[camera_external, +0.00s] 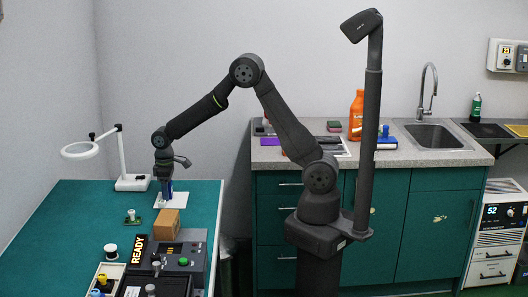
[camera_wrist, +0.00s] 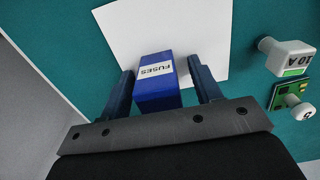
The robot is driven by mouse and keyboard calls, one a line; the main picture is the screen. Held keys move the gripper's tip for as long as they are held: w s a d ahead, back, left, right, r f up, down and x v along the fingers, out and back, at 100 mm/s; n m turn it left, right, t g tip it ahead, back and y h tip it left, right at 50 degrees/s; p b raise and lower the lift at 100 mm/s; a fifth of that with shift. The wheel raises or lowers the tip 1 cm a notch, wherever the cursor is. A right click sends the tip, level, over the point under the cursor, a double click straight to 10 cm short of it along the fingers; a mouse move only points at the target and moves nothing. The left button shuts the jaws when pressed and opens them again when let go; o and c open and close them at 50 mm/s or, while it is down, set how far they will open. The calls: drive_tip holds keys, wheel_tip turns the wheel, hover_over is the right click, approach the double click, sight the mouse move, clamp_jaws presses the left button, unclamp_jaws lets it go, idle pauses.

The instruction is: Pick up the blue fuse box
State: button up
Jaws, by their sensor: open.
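The blue fuse box (camera_wrist: 157,85) stands on a white sheet (camera_wrist: 200,30) and carries a white label reading "FUSES". In the external view the box (camera_external: 169,187) shows only partly, below my wrist. My gripper (camera_wrist: 165,82) is open in the wrist view, with one finger on each side of the box. Gaps show between the fingers and the box, the wider one on the right. In the external view my gripper (camera_external: 165,183) points down over the sheet at the back of the green table.
A cardboard box (camera_external: 166,223), a small green circuit board (camera_external: 131,217) and a magnifier lamp (camera_external: 131,181) stand nearby. A "READY" sign (camera_external: 137,250) and test equipment (camera_external: 183,262) fill the table's front. The table's left side (camera_external: 70,225) is clear.

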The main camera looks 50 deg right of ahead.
drive_tip(key=c, duration=1)
drive_tip(key=shift+c, duration=0.3)
drive_tip(key=shift+r, duration=0.15)
